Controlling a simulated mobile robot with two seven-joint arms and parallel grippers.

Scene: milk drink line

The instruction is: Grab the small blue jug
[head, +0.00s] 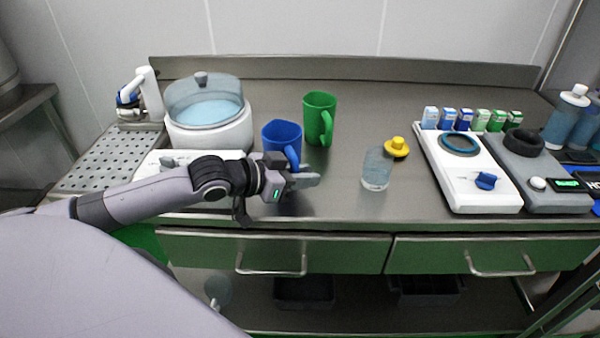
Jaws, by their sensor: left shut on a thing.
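The small blue jug (281,134) stands upright on the steel counter, with its handle facing the front. A taller green jug (320,117) stands behind it to the right. My left gripper (306,180) reaches in from the left at the front of the blue jug and is shut on its handle. The gripper hides the lower part of the handle and the front of the jug's base. My right gripper is not in the picture.
A white pot with a clear lid (207,126) stands left of the jug. A clear glass (376,169) and a yellow-topped piece (397,147) are to the right. A white device (478,193) and small cartons (465,119) stand farther right. Counter between jug and glass is clear.

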